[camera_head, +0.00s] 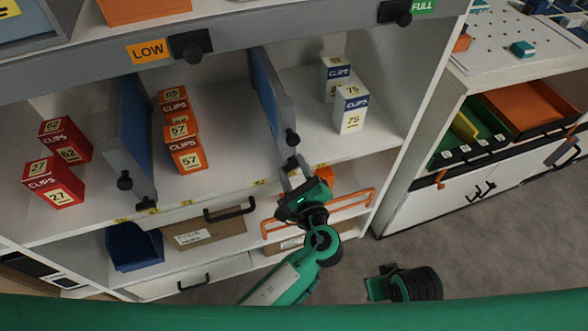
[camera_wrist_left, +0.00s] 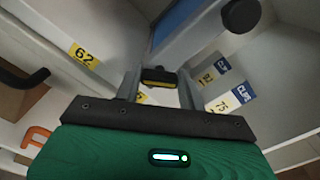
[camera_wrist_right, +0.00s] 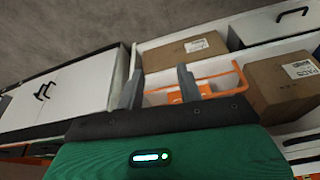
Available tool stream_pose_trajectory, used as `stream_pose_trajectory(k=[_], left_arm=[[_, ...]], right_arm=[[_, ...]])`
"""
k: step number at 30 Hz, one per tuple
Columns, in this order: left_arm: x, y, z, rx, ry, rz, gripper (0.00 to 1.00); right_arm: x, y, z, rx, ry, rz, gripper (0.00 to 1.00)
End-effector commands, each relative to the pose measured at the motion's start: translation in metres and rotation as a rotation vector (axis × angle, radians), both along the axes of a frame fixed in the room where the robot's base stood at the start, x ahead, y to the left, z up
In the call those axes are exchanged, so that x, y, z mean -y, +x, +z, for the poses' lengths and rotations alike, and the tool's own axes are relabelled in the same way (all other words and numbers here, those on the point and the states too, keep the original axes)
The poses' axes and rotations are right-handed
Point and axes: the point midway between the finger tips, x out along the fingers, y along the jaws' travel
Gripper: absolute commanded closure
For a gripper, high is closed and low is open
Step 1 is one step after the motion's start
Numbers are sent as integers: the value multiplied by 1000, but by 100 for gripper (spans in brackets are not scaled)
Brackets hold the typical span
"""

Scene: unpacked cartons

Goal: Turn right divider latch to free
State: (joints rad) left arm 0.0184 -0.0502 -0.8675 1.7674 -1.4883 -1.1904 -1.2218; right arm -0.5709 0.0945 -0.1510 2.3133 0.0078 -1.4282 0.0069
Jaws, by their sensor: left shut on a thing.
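The right divider (camera_head: 270,95) is a grey-framed blue panel standing on the shelf, with a black round knob (camera_head: 293,138) on its front edge. It also shows in the left wrist view (camera_wrist_left: 190,32). Its latch (camera_wrist_left: 158,77), a black piece with a yellow edge, sits between the fingers of my left gripper (camera_head: 291,170). The left gripper is shut on this latch at the divider's lower front end; the fingers partly hide it in the head view. My right gripper (camera_wrist_right: 160,72) is open and empty, away from the shelf divider.
The left divider (camera_head: 126,130) stands between red boxes (camera_head: 55,160) and orange boxes (camera_head: 181,135). White-blue clip boxes (camera_head: 351,108) stand right of the right divider. Below are a blue bin (camera_head: 133,248), cartons (camera_head: 205,230) and an orange rail (camera_head: 340,205). Floor (camera_head: 440,250) is clear at right.

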Motion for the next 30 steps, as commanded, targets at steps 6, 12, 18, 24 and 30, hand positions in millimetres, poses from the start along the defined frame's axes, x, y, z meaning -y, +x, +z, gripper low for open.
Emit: stream_pose_trajectory(k=[6, 12, 18, 24, 30], left_arm=[[-1, -1, -3, 64, -198, 1, 83], [-1, 0, -4, 122, -378, 2, 83], [-1, -1, -5, 175, -541, 1, 83], [-2, 0, -4, 218, -669, 1, 83], [-2, 0, -4, 244, -749, 1, 83]], right_arm=[[0, -4, 23, 31, 7, -3, 64], [3, -11, 43, 54, 9, -3, 64], [-20, 8, 31, 189, 68, 34, 64], [-40, 24, 25, 316, 125, 60, 64], [-54, 32, 24, 400, 168, 74, 64]])
